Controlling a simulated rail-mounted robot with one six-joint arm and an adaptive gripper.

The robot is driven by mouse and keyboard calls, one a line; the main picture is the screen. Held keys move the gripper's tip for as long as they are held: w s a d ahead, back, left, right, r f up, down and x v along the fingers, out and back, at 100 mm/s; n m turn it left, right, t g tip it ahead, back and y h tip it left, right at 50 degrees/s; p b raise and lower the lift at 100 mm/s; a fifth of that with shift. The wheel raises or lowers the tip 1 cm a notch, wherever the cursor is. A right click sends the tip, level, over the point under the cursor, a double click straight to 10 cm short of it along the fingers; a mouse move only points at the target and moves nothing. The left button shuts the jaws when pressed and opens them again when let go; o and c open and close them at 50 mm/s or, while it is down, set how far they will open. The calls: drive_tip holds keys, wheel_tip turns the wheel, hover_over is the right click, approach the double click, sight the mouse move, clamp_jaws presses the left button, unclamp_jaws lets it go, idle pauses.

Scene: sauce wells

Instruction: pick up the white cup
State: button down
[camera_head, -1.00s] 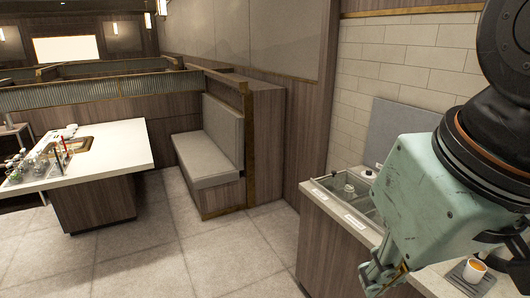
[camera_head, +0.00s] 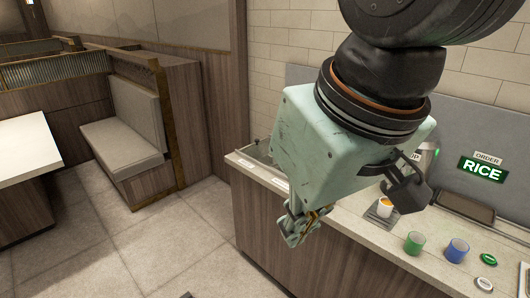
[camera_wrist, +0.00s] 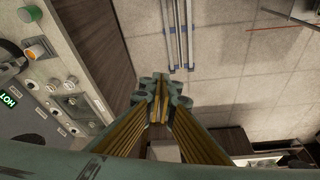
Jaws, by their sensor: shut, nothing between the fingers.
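The white cup (camera_head: 385,204) holds something orange. It stands upright on a dark square mat (camera_head: 380,217) on the counter, right of my gripper in the head view. My gripper (camera_head: 300,231) hangs by the counter's front edge, its fingers pointing down. The fingers are together and empty, apart from the cup. In the wrist view the fingertips (camera_wrist: 160,90) meet over the floor. A small white-and-orange object (camera_wrist: 35,52) at upper left there may be the cup, but I cannot tell for sure.
A green cup (camera_head: 414,243) and a blue cup (camera_head: 457,250) stand on the counter (camera_head: 345,228) to the right. A RICE sign (camera_head: 482,169) and a dark tray (camera_head: 465,208) are behind. A white table (camera_head: 25,146) and a bench (camera_head: 122,140) stand left. The floor between is clear.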

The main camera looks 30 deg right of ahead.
drive_tip(key=c, duration=3.4)
unclamp_jaws()
drive_tip(key=o, duration=1.6)
drive_tip(key=shift+c, duration=0.2)
drive_tip(key=shift+o, duration=0.2)
drive_tip(key=shift+w, duration=0.15)
